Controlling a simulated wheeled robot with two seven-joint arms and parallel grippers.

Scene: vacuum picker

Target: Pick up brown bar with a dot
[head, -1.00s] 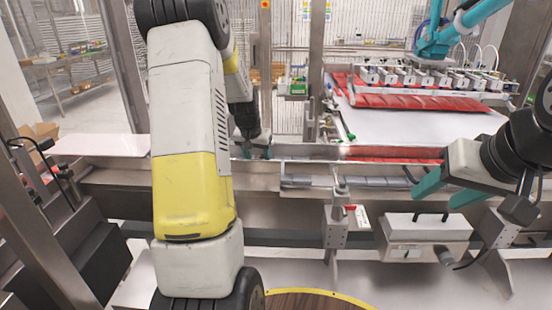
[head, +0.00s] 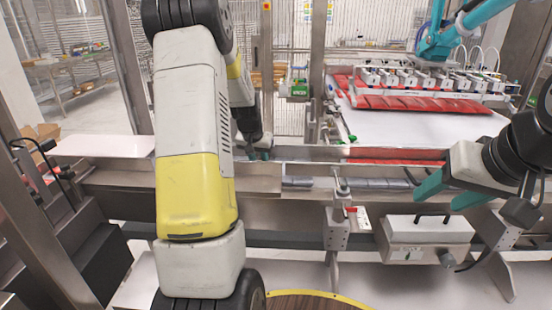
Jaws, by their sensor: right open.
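I cannot make out a brown bar with a dot in the head view. Red packs (head: 395,154) lie in the conveyor channel, and grey bars (head: 372,183) lie in the nearer channel. My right gripper (head: 437,203) has two teal fingers, spread apart and empty, by the near channel at the right. My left gripper (head: 262,155) is mostly hidden beyond my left arm; only a small teal part shows at the conveyor rail, so its opening is unclear.
A white conveyor belt (head: 400,128) carries rows of red packs (head: 425,104) under a suction picker (head: 425,78) on a teal arm. Metal rails and a grey box (head: 428,232) stand in front. A white surface (head: 105,146) lies clear at the left.

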